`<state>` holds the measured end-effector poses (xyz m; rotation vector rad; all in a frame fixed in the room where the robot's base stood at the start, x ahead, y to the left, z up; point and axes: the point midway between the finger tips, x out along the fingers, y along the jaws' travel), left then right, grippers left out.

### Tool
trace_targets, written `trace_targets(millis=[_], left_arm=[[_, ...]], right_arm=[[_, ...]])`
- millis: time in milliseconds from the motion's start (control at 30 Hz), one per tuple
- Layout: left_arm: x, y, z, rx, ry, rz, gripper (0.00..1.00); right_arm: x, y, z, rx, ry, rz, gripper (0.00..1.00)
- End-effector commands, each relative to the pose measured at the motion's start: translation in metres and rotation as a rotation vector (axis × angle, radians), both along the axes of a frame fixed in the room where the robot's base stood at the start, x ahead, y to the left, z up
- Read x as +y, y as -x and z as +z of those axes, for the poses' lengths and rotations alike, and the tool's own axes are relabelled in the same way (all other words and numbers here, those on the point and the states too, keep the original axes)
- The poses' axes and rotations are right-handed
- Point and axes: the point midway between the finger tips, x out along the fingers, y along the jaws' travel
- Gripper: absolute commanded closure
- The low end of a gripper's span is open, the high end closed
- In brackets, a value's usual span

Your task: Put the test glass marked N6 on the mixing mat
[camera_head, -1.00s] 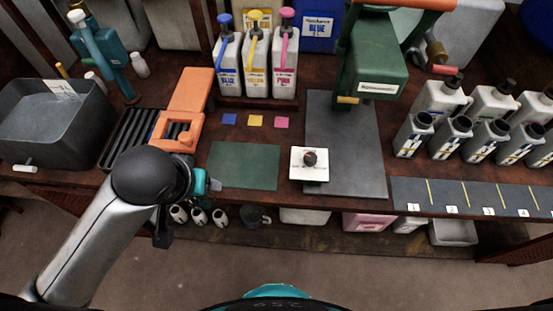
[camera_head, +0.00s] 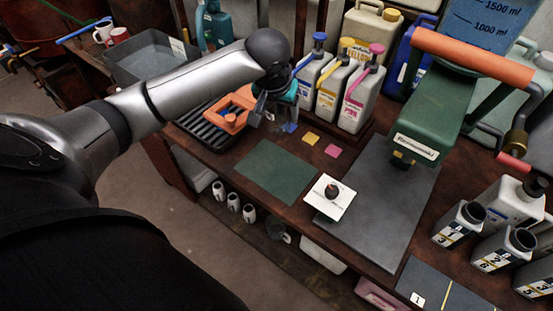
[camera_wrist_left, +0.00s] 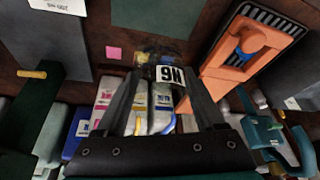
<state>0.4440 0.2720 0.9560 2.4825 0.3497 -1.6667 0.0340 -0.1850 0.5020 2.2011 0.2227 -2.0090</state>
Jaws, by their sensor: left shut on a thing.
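My left gripper (camera_head: 277,108) is over the bench beside the orange stand, in front of the pump bottles. In the left wrist view its fingers (camera_wrist_left: 163,90) are shut on a clear test glass. The glass's white label (camera_wrist_left: 172,76) reads N6, upside down in that view. In the head view the glass is mostly hidden and hard to make out. My right gripper is not in view.
The orange stand (camera_head: 228,112) and black slatted rack are left of the gripper. Pump bottles (camera_head: 332,88) stand behind. Yellow (camera_head: 311,139) and pink squares lie flat.

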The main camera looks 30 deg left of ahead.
Motion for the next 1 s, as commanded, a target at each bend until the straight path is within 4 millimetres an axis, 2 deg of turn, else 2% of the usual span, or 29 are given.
trace_targets(millis=[100, 200, 267, 500, 700, 800, 1000], left_arm=[[0.012, -0.009, 0.008, -0.008, 0.008, 0.037, 1.0], [0.015, -0.011, 0.001, -0.006, 0.012, 0.048, 1.0], [0.015, -0.01, -0.011, -0.004, 0.012, 0.049, 1.0], [0.015, -0.01, -0.077, -0.003, 0.011, 0.047, 1.0], [0.015, -0.01, -0.126, -0.005, 0.012, 0.047, 1.0], [0.014, -0.01, -0.14, -0.006, 0.011, 0.046, 1.0], [0.015, -0.01, -0.152, -0.008, 0.011, 0.046, 1.0]], right_arm=[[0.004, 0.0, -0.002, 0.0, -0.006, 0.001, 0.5], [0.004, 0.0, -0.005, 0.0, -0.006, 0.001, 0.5], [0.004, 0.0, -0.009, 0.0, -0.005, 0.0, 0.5], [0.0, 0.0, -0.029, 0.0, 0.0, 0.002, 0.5], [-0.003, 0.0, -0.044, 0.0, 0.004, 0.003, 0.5], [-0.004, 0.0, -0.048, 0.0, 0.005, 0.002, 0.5], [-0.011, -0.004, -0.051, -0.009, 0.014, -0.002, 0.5]])
